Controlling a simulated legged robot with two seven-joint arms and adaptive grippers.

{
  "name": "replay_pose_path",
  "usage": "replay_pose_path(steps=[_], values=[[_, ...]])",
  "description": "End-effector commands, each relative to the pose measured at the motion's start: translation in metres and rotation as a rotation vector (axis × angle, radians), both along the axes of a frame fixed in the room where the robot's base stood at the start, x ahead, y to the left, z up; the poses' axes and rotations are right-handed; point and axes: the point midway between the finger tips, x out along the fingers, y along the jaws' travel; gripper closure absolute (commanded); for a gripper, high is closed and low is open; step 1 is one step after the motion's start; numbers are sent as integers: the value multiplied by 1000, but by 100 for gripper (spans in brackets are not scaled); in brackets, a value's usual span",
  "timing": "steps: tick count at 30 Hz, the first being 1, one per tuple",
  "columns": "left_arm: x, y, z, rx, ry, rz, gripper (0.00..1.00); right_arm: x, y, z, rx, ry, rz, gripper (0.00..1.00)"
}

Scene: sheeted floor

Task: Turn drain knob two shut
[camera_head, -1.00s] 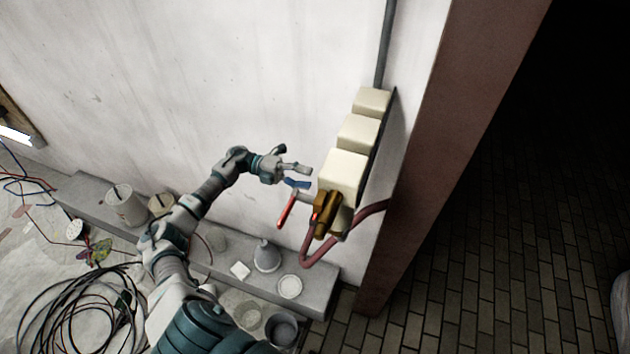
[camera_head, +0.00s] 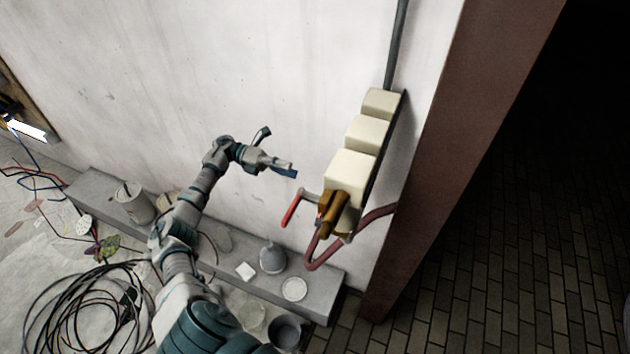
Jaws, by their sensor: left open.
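A red lever handle (camera_head: 292,211) sticks out to the left from a pipe fitting beneath the lowest cream box. A brass-coloured valve body (camera_head: 333,213) with a little red on it sits just right of the lever. I cannot tell which of these is drain knob two. My left gripper (camera_head: 281,153) is open and empty, its two fingers spread wide. It is in front of the white wall, above and left of the red lever, apart from it. My right gripper is not in view.
Stacked cream boxes (camera_head: 352,170) and a grey pipe (camera_head: 396,45) run up the wall. A dark red hose (camera_head: 326,254) loops below. A low ledge (camera_head: 325,290) holds a grey funnel-shaped container (camera_head: 271,258) and a white bucket (camera_head: 134,203). Black cables (camera_head: 75,305) lie on the floor.

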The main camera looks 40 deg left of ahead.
Motion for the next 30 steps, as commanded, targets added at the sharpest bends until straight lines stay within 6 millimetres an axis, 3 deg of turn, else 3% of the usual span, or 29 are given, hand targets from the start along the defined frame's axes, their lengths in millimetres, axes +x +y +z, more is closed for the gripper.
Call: replay_pose_path(steps=[3, 7, 11, 15, 20, 30], values=[[-2, 16, -4, 84, -397, 1, 43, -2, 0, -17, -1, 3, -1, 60], [-7, 31, -5, 172, -771, 5, 43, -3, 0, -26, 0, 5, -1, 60], [-10, 40, -6, 229, -1007, 9, 43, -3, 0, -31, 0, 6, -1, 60], [-11, 39, -5, 252, -1097, 8, 43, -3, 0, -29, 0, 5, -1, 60], [-7, 15, -1, 254, -1101, 3, 43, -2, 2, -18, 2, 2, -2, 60], [12, -63, 0, 251, -1099, 5, 43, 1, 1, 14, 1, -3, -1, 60]])
